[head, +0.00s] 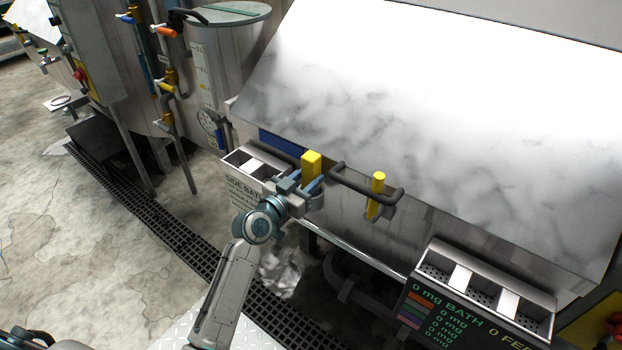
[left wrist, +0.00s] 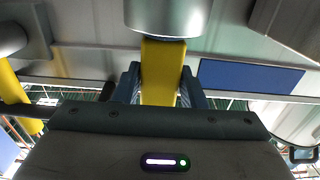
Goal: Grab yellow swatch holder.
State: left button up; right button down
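A yellow swatch holder (head: 311,162) stands at the front edge of the dyeing machine, left of the dark bar handle. My left gripper (head: 301,187) is at this holder. In the left wrist view the holder (left wrist: 160,78) runs between the two blue-grey fingers, which lie against its sides with no clear gap. Its far end meets a silver cylinder (left wrist: 158,18). A second yellow holder (head: 377,190) with a round top is right of the first, by the handle. My right gripper is not in view.
The dark bar handle (head: 366,185) is close to the right of my gripper. A steel compartment box (head: 252,163) is on the left, and another compartment tray (head: 487,285) with a display is at lower right. A floor grate (head: 190,255) runs below; open concrete floor lies left.

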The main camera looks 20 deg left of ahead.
pick_arm(q)
jog(key=c, duration=0.6)
jog(key=shift+r, duration=0.1)
